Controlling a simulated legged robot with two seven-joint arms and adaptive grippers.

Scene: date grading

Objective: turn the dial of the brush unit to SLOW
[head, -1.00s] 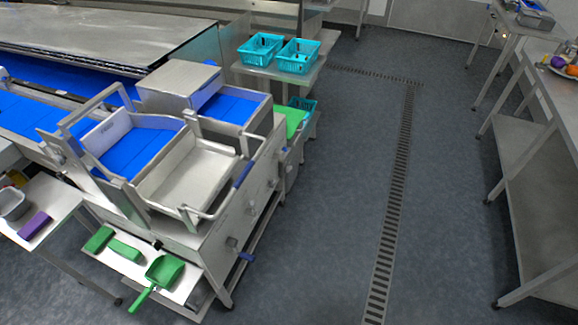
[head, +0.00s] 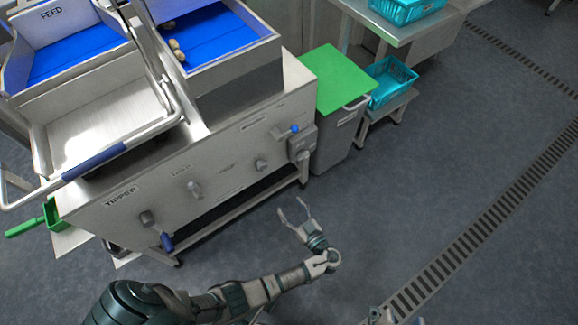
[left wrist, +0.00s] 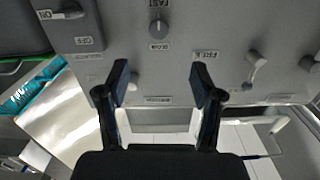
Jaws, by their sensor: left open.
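The brush unit's dial (head: 261,164) is a small grey knob on the front panel of the steel machine, left of the switch box. In the left wrist view the dial (left wrist: 160,28) has FAST above it and SLOW below it; its exact setting is hard to read. My left gripper (head: 292,207) is open and empty, in front of the panel and apart from it, lower and to the right of the dial. Its two fingers (left wrist: 162,80) frame the panel below the dial in the left wrist view. A small part that may be my right gripper shows at the bottom edge.
Other knobs (head: 195,188) and the tipper's blue-handled lever (head: 166,241) sit along the panel. The switch box (head: 301,143) is right of the dial. A green-lidded bin (head: 344,80) and teal crates (head: 389,82) stand further right. Floor before the panel is clear.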

